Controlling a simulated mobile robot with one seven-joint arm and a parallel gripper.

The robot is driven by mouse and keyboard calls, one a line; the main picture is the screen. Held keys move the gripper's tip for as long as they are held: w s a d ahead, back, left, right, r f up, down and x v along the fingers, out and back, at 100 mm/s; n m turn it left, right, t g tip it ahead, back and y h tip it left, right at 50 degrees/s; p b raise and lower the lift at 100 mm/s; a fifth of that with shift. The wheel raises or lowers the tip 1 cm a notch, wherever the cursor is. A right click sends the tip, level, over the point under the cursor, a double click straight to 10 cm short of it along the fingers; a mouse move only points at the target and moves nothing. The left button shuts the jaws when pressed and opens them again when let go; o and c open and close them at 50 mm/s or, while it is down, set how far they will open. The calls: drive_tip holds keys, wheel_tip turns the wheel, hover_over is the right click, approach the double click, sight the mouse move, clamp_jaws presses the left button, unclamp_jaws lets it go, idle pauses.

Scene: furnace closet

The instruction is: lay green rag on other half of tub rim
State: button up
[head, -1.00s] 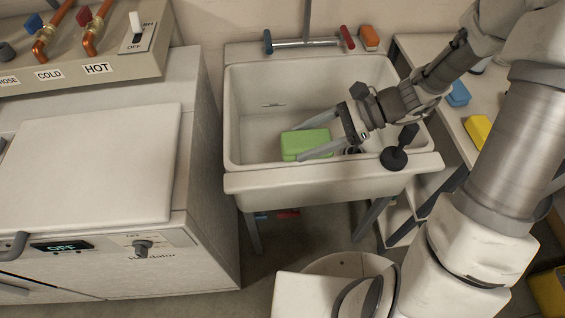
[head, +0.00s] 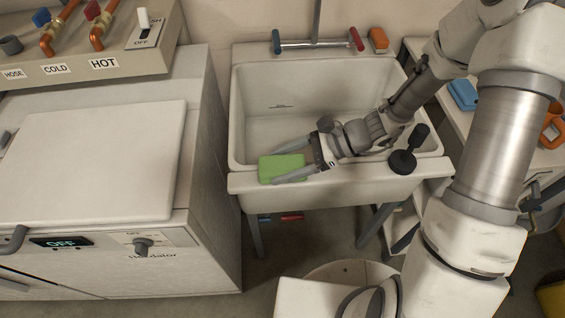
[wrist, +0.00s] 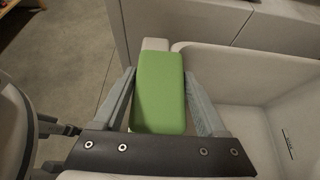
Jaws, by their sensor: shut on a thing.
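The green rag (head: 283,167), a folded block shape, is at the left part of the tub's front rim (head: 250,183) in the head view. In the wrist view the green rag (wrist: 160,92) lies between the two fingers of my gripper (wrist: 160,88), which is shut on it. My gripper (head: 291,163) reaches in from the right, low over the front of the tub. The rag overlaps the rim in the picture; I cannot tell whether it touches it. A black plunger-like thing (head: 404,160) stands on the right half of the front rim.
An orange block (head: 378,40) sits at the tub's back right corner. A faucet bar with blue and red handles (head: 317,44) is at the back. A washer (head: 95,160) stands close on the left. A shelf with a blue block (head: 462,94) is on the right.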

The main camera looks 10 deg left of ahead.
drive_tip(key=shift+f, duration=0.1)
drive_tip(key=shift+f, duration=0.15)
drive_tip(key=o, duration=1.3)
drive_tip(key=shift+r, duration=0.2)
